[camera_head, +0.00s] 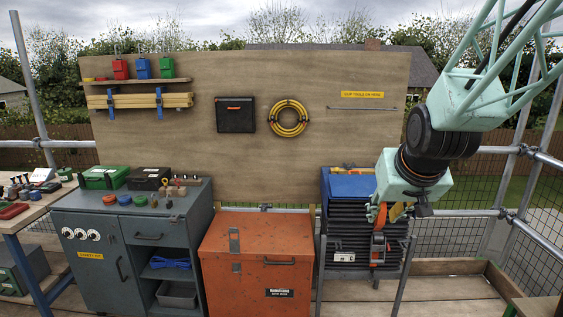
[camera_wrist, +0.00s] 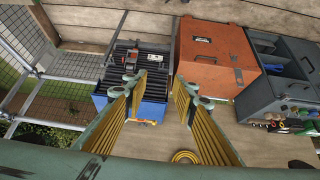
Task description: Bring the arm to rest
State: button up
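My gripper (camera_wrist: 159,84) shows in the wrist view as two green fingers with yellow ribbed pads. The fingers stand well apart with nothing held between them. In the head view my pale green arm (camera_head: 470,95) comes in from the upper right. Its end (camera_head: 408,172) hangs in front of a dark slatted stack (camera_head: 345,222) with a blue top (camera_head: 352,186). The fingers are hard to make out there against orange and dark parts. In the wrist view the stack lies beyond the fingers, apparently clear of them.
An orange chest (camera_head: 258,252) stands left of the stack, then a grey cabinet (camera_head: 130,240) with small tools on top. A wooden board (camera_head: 240,70) behind carries a yellow hose coil (camera_head: 289,118) and a black case (camera_head: 235,114). Scaffold rails (camera_head: 530,152) stand at the right.

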jog(key=s+a+r+g, duration=0.1)
jog(key=s+r, duration=0.1)
jog(key=s, duration=1)
jog(key=s+a+r+g, duration=0.1)
jog(key=s+a, duration=0.1)
jog(key=s, duration=1.1)
jog(key=s+a+r+g, duration=0.1)
jog(key=s+a+r, duration=0.1)
jog(key=s, duration=1.1)
jog(key=shift+s+r+n+y, duration=0.25)
jog(key=shift+r+n+y, duration=0.05)
jog(key=shift+r+n, duration=0.1)
jog(key=shift+o, duration=0.4)
jog(key=shift+a, duration=0.1)
